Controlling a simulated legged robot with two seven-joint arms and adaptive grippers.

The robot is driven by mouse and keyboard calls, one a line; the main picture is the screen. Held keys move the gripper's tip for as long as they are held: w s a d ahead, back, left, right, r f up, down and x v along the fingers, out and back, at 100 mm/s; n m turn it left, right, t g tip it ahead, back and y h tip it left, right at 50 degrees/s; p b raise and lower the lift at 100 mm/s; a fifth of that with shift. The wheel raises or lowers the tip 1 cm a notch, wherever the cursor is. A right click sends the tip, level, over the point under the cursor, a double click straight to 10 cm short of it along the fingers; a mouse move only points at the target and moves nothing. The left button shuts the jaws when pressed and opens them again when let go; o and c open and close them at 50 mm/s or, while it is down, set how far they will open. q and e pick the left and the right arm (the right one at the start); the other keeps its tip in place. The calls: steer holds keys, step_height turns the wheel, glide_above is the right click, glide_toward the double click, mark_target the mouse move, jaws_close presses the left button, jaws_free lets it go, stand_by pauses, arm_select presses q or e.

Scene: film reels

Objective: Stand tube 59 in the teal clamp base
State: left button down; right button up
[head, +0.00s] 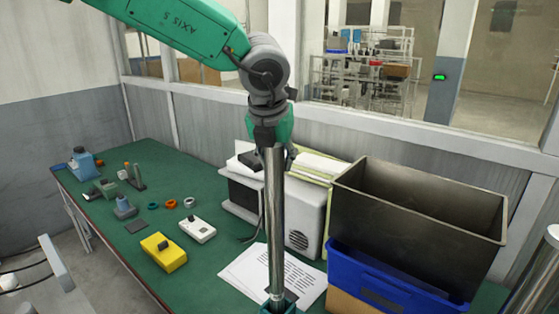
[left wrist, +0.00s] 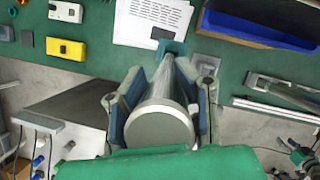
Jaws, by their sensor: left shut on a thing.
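The long shiny metal tube (head: 275,215) hangs nearly upright in the head view. No number is legible on it. My left gripper (head: 273,148) is shut on its upper part. In the left wrist view, the tube's round end cap (left wrist: 160,127) sits between the fingers of the gripper (left wrist: 160,108). The teal clamp base (head: 289,304) is at the bottom edge of the head view, partly cut off, and at the tube's far end in the wrist view (left wrist: 176,48). The tube's lower end meets the base; I cannot tell whether it is seated inside. My right gripper is not in view.
A dark open bin (head: 420,215) and a blue crate (head: 385,285) stand close to the right of the tube. A white boxy device (head: 303,212) stands behind it. Printed sheets (head: 240,275) lie beside the base. A yellow box (head: 163,252) is further left on the green bench.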

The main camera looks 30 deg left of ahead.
arm_select(q)
steer(key=shift+a, duration=0.1)
steer(key=shift+d+r, duration=0.1)
steer(key=shift+d, duration=0.5)
steer(key=shift+a+f, duration=0.3)
steer(key=shift+f, duration=0.15)
steer(key=c, duration=1.6)
jaws_free()
steer(key=shift+c, duration=0.2)
steer(key=shift+o, duration=0.7)
steer(key=shift+s+d, duration=0.1)
steer(key=shift+d, duration=0.1)
